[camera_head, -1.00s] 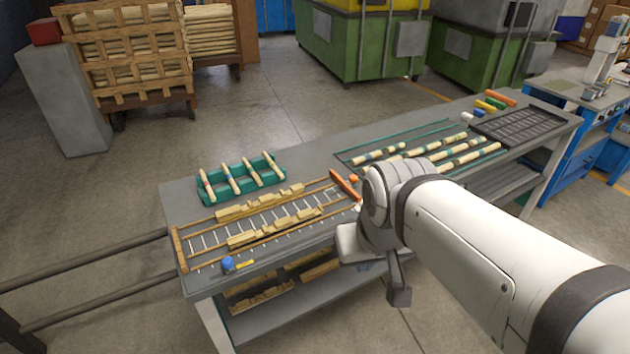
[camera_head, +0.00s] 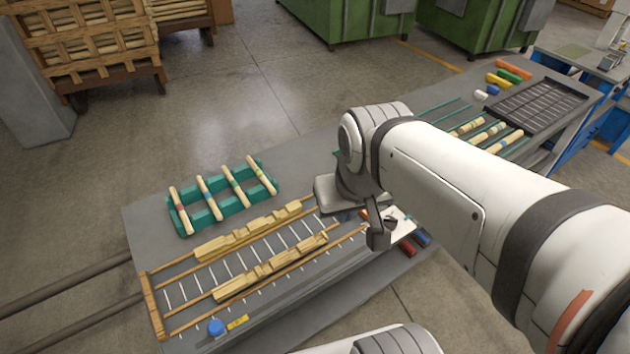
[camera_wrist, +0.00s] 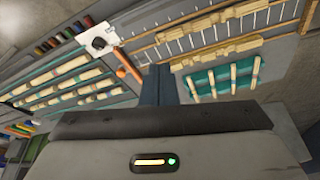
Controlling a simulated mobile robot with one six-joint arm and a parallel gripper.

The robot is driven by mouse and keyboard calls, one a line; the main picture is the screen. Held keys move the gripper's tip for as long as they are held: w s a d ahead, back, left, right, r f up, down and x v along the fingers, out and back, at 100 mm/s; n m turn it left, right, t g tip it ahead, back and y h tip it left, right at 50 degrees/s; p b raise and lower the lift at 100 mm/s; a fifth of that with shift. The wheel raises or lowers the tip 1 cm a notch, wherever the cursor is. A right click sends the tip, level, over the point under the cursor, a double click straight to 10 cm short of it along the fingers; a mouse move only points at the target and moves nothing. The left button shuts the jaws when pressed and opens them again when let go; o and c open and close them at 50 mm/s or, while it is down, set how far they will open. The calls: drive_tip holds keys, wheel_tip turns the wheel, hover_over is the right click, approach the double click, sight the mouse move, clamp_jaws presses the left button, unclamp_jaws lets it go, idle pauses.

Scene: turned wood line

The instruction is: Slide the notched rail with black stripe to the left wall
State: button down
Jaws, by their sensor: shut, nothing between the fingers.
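Two notched wooden rails lie lengthwise between wooden side strips on a ladder-like track: a far rail (camera_head: 255,230) and a near rail (camera_head: 270,268). I cannot make out a black stripe on either. Both also show in the wrist view, the far one (camera_wrist: 218,52) nearer my gripper and the near one (camera_wrist: 245,9) at the top edge. A wooden end wall (camera_head: 153,306) closes the track's left end. My gripper (camera_wrist: 158,70) is shut and empty, apart from both rails. In the head view my arm covers the table around the track's right end.
A teal rack (camera_head: 222,208) with several striped spindles stands behind the track. A blue knob (camera_head: 216,327) and a yellow piece (camera_head: 238,323) lie at the front left. A black compartment tray (camera_head: 540,103) is at the far right. An orange piece (camera_wrist: 128,66) lies beside the track's right end.

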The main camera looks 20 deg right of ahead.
drive_tip(key=shift+s+a, duration=0.1)
drive_tip(key=m+g+b, duration=0.2)
drive_tip(key=m+g, duration=0.1)
drive_tip(key=m, duration=1.1)
hover_over(330, 238)
drive_tip(key=w+d, duration=0.1)
drive_tip(key=d, duration=0.3)
wheel_tip(330, 238, down, 19)
wheel_tip(330, 238, down, 9)
drive_tip(key=shift+w+a+p, duration=0.1)
drive_tip(key=shift+a+p, duration=0.05)
drive_tip(key=shift+p, duration=0.3)
drive_tip(key=a, duration=0.1)
drive_tip(key=s+a+p, duration=0.1)
drive_tip(key=a, duration=0.1)
drive_tip(key=shift+f, duration=0.15)
drive_tip(key=shift+a+f, duration=0.15)
drive_tip(key=shift+a, duration=0.25)
drive_tip(key=shift+s, duration=0.1)
